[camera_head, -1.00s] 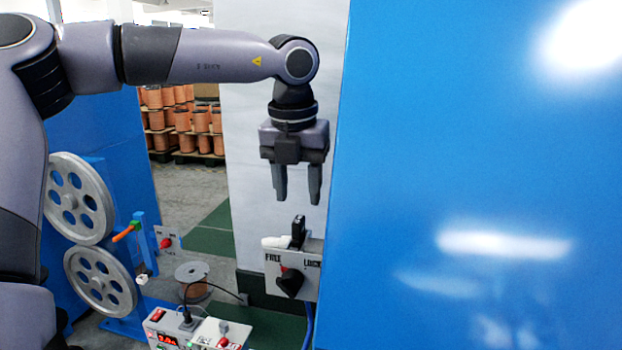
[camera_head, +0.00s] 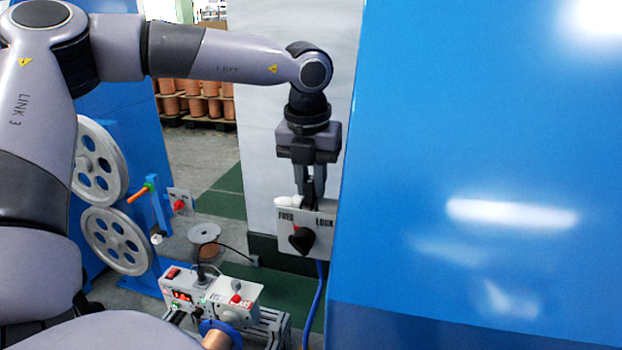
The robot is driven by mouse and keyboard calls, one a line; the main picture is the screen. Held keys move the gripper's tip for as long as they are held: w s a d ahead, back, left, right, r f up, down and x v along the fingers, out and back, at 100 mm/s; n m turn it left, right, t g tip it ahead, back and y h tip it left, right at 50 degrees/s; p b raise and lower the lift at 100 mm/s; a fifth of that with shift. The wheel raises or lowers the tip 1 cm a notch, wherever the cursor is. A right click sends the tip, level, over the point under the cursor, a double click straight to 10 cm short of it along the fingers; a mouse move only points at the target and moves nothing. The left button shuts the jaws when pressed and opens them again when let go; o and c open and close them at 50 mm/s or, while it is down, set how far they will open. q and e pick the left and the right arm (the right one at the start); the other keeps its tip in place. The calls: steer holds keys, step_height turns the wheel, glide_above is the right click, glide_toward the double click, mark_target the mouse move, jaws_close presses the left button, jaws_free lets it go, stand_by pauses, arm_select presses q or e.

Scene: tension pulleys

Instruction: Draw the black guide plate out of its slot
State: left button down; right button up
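My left gripper (camera_head: 311,196) points straight down over the grey box (camera_head: 325,240) marked FREE and LOCK. Its fingers are close together, with the black guide plate (camera_head: 309,200) between them, and look shut on it. The plate stands upright at the top of the box; its lower part is hidden in the box and the fingers cover much of the rest. A black knob (camera_head: 301,239) is on the box's front, below the FREE mark. A white piece (camera_head: 288,202) lies on the box to the left of the plate. My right gripper is not in view.
A large blue panel (camera_head: 480,130) stands close on the right. Grey pulley wheels (camera_head: 116,240), a copper spool (camera_head: 206,240) and a control box with a red display (camera_head: 181,296) are lower left. A blue cable (camera_head: 313,305) hangs below the grey box.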

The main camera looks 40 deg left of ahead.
arm_select(q)
steer(key=shift+r+p, duration=1.05)
steer(key=shift+r, duration=0.95)
steer(key=shift+r, duration=0.1)
steer(key=shift+r+p, duration=0.65)
steer(key=shift+r, duration=0.35)
steer(key=shift+r, duration=0.1)
steer(key=shift+r+p, duration=1.25)
steer(key=shift+r, duration=0.65)
